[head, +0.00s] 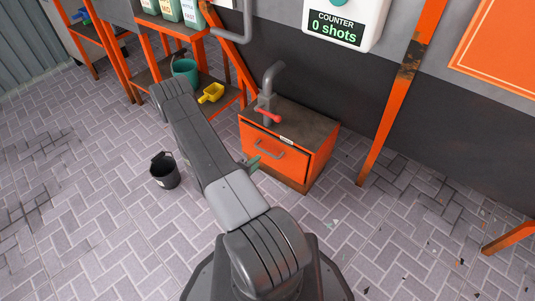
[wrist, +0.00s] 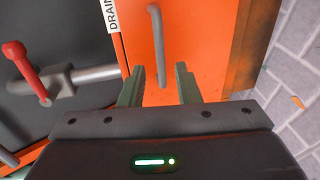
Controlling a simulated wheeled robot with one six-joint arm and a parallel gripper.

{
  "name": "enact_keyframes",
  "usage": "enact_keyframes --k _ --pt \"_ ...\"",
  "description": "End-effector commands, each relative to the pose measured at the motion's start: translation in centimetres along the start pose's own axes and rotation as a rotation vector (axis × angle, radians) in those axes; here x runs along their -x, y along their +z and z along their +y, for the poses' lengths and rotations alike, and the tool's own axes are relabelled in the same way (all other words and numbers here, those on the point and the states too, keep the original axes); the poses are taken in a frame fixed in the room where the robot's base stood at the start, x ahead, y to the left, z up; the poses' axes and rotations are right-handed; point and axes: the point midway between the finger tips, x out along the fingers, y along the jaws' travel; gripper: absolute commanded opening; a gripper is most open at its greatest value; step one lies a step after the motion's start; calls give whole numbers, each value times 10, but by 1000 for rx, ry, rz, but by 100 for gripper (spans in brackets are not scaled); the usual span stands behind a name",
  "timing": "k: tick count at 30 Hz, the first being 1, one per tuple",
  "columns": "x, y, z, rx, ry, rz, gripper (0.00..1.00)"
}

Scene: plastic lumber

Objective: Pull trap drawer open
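The trap drawer (head: 265,155) is the orange front of a low cabinet against the wall, with a grey bar handle (head: 268,149) across it. The drawer looks shut. In the wrist view the handle (wrist: 157,45) stands upright in the picture, ahead of my gripper (wrist: 160,80). The two green fingers are apart, with the handle's lower end lying between them in the picture. Whether the fingers touch the handle cannot be told. In the head view my gripper (head: 253,162) is partly hidden by my arm, close to the drawer's left side.
A pipe with a red valve lever (head: 268,115) stands on the cabinet top (head: 300,128); the lever also shows in the wrist view (wrist: 25,70). A black bucket (head: 165,171) stands on the floor at left. A shelf holds a teal bucket (head: 185,70) and a yellow scoop (head: 211,93). Floor before the cabinet is clear.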

Motion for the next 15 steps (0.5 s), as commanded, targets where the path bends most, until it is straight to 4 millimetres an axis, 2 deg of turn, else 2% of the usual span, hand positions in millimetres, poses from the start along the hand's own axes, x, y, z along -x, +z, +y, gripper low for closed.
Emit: enact_keyframes --k 3,9,15 --pt "-27 1 -2 -3 1 -4 30" --pt "-64 1 -1 -3 1 -3 30" --pt "-84 0 -1 -1 0 -1 30"
